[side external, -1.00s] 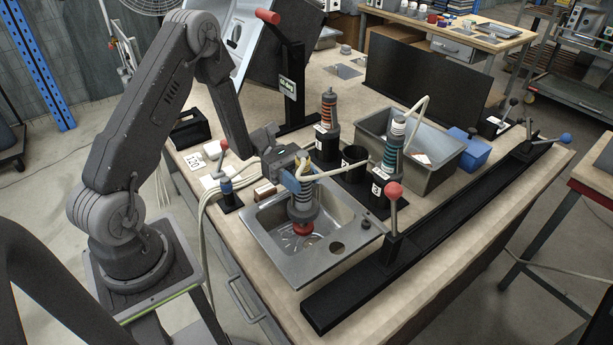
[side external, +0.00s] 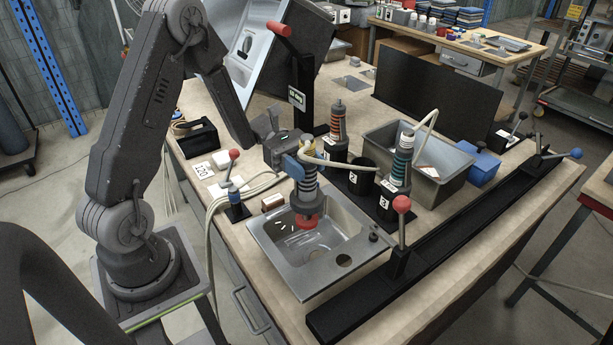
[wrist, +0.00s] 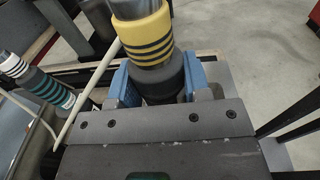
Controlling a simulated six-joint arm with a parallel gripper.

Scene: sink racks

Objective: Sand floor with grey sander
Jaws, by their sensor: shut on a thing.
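My gripper (side external: 297,163) is shut on a sander (side external: 308,185) over the sink (side external: 340,278). The sander is roughly upright, with a red pad at its lower end. In the wrist view the sander (wrist: 148,35) has a yellow band with dark stripes and a dark grey body, between the blue fingers of my gripper (wrist: 160,85). The pad is over the basin; I cannot tell if it touches the floor. Small pale marks (side external: 283,226) show on the basin floor at left. My gripper partly hides the sander's upper part.
An orange-banded sander (side external: 338,120) and a teal-banded sander (side external: 403,155) stand in holders; an empty holder (side external: 360,177) is between them. A second basin (side external: 440,180) and blue box (side external: 483,166) are behind. A black rail (side external: 440,245) with red and blue knobs runs along the right.

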